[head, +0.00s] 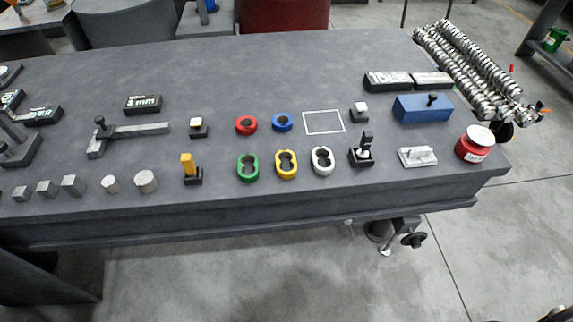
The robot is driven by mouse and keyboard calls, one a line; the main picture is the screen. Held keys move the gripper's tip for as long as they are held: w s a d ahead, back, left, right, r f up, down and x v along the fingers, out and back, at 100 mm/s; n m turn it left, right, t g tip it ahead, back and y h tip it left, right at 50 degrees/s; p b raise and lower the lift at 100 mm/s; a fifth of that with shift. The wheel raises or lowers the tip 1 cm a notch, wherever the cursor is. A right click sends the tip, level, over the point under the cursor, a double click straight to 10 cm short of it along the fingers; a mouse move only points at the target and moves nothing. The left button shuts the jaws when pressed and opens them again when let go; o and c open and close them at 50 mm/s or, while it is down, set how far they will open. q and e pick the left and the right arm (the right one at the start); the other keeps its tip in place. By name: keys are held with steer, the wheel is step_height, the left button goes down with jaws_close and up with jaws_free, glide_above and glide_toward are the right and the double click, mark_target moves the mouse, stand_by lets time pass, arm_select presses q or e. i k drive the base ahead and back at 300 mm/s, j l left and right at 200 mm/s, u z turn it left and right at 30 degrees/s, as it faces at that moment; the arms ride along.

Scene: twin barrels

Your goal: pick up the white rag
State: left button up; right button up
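No thing in the head view is plainly a cloth rag. A small whitish piece with a raised middle (417,156) lies near the front right of the grey table; I cannot tell whether it is a folded rag or a hard block. It sits left of a red can with a white lid (475,146) and in front of a blue block with a black knob (422,108). Nothing covers it. Neither my left nor my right gripper is in view.
The grey table (260,70) is clear along its back middle. Coloured rings, including a white one (322,160), and a black stand (362,150) lie left of the whitish piece. A white square outline (323,122) marks the tabletop. Shiny metal rollers (475,75) stand beyond the right edge.

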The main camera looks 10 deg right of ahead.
mark_target(418, 156)
steer(key=z, duration=1.25)
